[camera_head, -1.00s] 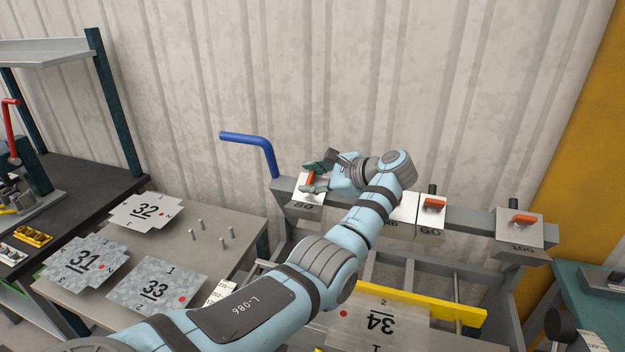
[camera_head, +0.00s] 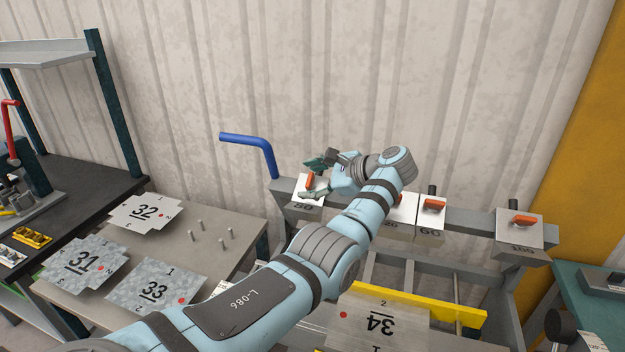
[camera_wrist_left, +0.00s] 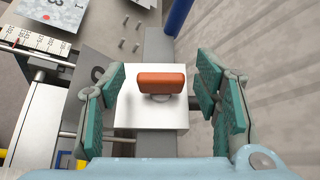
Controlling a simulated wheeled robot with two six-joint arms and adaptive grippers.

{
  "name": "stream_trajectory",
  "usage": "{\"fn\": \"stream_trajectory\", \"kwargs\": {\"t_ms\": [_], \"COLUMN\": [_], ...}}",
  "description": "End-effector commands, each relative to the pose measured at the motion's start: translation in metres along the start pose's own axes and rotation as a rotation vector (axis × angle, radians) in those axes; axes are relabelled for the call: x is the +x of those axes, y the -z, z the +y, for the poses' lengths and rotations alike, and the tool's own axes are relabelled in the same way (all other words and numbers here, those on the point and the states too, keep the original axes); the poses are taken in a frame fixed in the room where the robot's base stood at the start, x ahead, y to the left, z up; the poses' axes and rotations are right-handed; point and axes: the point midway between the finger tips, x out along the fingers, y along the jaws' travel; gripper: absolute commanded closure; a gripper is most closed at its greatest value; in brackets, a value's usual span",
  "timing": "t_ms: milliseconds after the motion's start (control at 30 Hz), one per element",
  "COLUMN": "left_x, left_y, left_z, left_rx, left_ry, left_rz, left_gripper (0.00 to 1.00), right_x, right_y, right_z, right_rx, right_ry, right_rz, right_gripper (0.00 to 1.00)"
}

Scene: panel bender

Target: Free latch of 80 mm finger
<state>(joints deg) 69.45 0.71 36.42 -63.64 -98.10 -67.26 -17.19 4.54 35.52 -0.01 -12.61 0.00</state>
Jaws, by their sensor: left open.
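The 80 mm finger (camera_head: 313,202) is a pale block at the left end of the grey beam, its number partly legible. Its orange latch (camera_head: 310,181) stands on top, lying across the beam, unlike the other latches, which lie along it. In the left wrist view the orange latch (camera_wrist_left: 161,82) is centred over the white block (camera_wrist_left: 150,115). My left gripper (camera_head: 313,179) is open around the latch. Its teal-padded fingers stand on both sides with visible gaps, touching nothing I can see. My right gripper is not in view.
Farther right on the beam (camera_head: 472,220) sit a 60 finger (camera_head: 431,222), a 100 finger (camera_head: 519,232) and one partly hidden by my arm. A blue bent handle (camera_head: 250,142) rises just left of the 80 finger. Numbered plates and pegs lie on the left table (camera_head: 215,262).

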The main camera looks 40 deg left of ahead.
Motion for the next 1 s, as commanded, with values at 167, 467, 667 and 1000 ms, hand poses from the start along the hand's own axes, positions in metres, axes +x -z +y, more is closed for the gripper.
{"fn": "stream_trajectory", "kwargs": {"t_ms": [167, 467, 667, 1000], "left_x": [-0.008, -0.088, -0.116, -0.120], "left_y": [0.000, 0.000, 0.000, 0.000], "left_z": [-0.001, -0.001, -0.001, 0.000], "left_rx": [0.000, 0.001, 0.001, 0.000], "left_ry": [0.001, 0.002, 0.000, 0.000], "left_rz": [0.001, 0.003, 0.001, 0.000], "left_gripper": [0.43, 0.43, 0.43, 0.43], "right_x": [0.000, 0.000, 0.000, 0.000], "right_y": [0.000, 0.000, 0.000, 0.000], "right_z": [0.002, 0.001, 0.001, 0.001], "right_rx": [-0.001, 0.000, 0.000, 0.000], "right_ry": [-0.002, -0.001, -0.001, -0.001], "right_rz": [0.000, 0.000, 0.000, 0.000], "right_gripper": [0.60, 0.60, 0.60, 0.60]}}
